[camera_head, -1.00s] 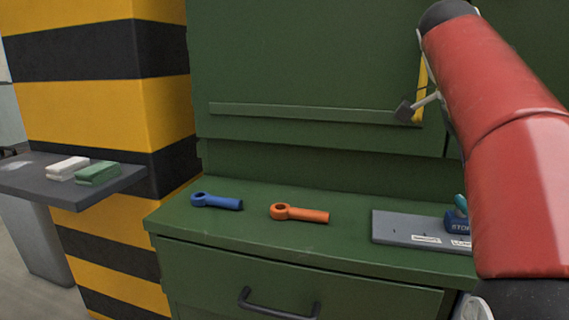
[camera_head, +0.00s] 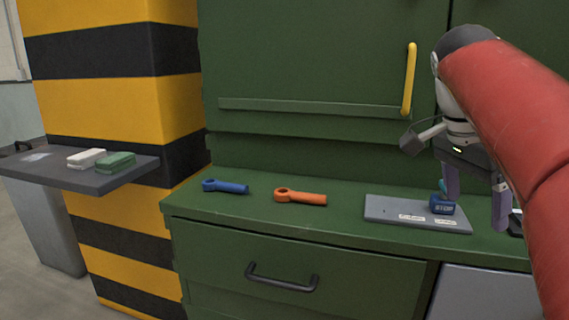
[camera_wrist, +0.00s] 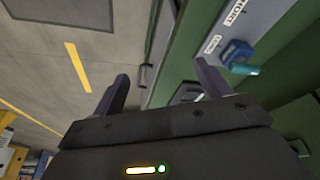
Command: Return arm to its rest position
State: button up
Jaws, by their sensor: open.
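My gripper (camera_head: 477,192) is open and empty, at the right of the head view beside the grey plate, in front of the green cabinet. Its two purple fingers stand well apart in the wrist view (camera_wrist: 160,88), with nothing between them. My red arm covers the right of the head view and hides part of the cabinet.
A green ledge (camera_head: 345,224) holds a blue tool (camera_head: 226,187), an orange tool (camera_head: 302,197) and a grey plate (camera_head: 385,210) with a blue STOP block (camera_head: 442,206). A yellow handle (camera_head: 409,79) is on the cabinet. A grey shelf (camera_head: 122,180) holds white and green blocks.

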jog(key=s+a+f+n+t+y, duration=0.1)
jog(key=s+a+f+n, duration=0.2)
jog(key=f, duration=0.4)
jog(key=s+a+f+n+t+y, duration=0.1)
jog(key=s+a+f+n+t, duration=0.1)
jog(key=s+a+f+n, duration=0.2)
jog(key=s+a+f+n+t+y, duration=0.1)
jog(key=s+a+f+n+t, duration=0.1)
jog(key=a+f+n, duration=0.4)
notch_tip(320, 180, down, 6)
jog(key=s+n, duration=0.1)
jog(key=n, duration=0.2)
jog(key=shift+s+y, duration=0.3)
jog(key=shift+s, duration=0.1)
jog(key=shift+f, duration=0.1)
